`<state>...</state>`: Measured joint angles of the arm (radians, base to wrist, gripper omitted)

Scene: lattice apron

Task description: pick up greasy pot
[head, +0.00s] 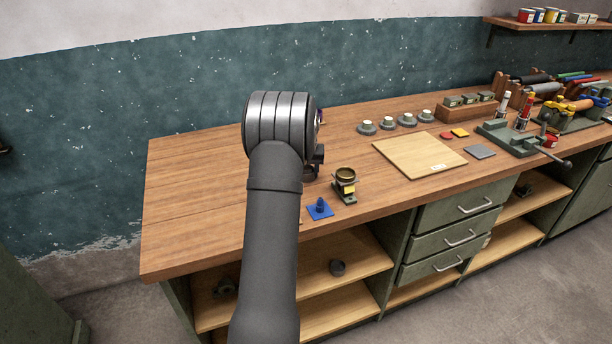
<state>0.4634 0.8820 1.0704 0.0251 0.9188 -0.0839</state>
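A small round dark pot with a brass-coloured rim (346,174) sits near the front edge of the workbench in the head view, just right of my arm. It seems to be the greasy pot; I cannot make out any grease on it. It has a yellow patch on its front and sits on or against a dark greenish base (346,197). My gripper (314,168) is mostly hidden behind my arm's large grey joint. Only a dark part of it shows, left of the pot and seemingly apart from it. Its fingers cannot be made out.
A blue plate with a knob (320,208) lies in front of the pot. A pale board (419,156) lies to the right, with several grey discs (387,123) behind it. A green vise (520,137) stands farther right. The bench's left part is bare.

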